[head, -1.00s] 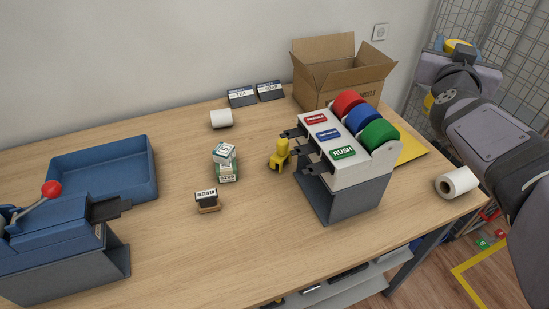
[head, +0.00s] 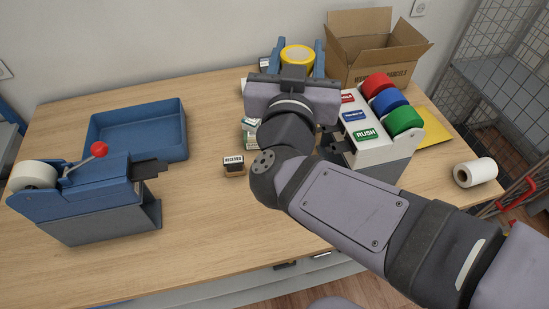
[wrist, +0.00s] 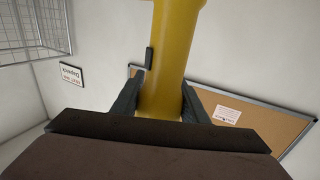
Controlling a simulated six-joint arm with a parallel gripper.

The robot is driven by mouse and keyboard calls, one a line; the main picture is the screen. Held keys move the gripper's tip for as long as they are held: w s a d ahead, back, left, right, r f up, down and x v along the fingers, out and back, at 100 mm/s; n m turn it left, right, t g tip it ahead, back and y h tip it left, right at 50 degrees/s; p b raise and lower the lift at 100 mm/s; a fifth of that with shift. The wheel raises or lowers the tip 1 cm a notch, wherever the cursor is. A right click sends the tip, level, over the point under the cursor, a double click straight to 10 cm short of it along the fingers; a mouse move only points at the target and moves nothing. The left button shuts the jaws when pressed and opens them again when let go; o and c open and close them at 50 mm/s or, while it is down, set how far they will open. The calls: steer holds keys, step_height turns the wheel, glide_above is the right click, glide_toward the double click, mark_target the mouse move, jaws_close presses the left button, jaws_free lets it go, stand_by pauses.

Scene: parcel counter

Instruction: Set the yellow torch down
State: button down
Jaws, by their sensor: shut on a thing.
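The yellow torch (head: 297,56) is in my gripper (head: 298,62), whose two blue fingers stand on either side of it. In the head view it appears over the back of the counter; its height above the wood is hard to tell. In the wrist view the torch's yellow barrel (wrist: 172,55) rises between the fingers (wrist: 160,103), with a dark switch on its side. My wrist and arm hide the counter (head: 200,215) directly below and in front of the torch.
The label dispenser (head: 378,150) with red, blue and green rolls stands right of my wrist, close to it. Left are a blue tray (head: 137,158), tape dispenser (head: 100,195) and stamp (head: 234,166). Bare wood lies front left.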

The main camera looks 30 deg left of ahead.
steer(key=s+a, duration=0.2)
steer(key=s, duration=0.3)
step_height(320, 180, down, 29)
steer(key=p, duration=0.1)
steer(key=shift+w+d+n+y, duration=0.2)
steer(key=shift+n+y, duration=0.1)
steer(key=shift+y, duration=0.1)
stand_by(0.6)
steer(key=shift+f, duration=0.15)
steer(key=c, duration=1)
jaws_free()
steer(key=shift+c, duration=0.2)
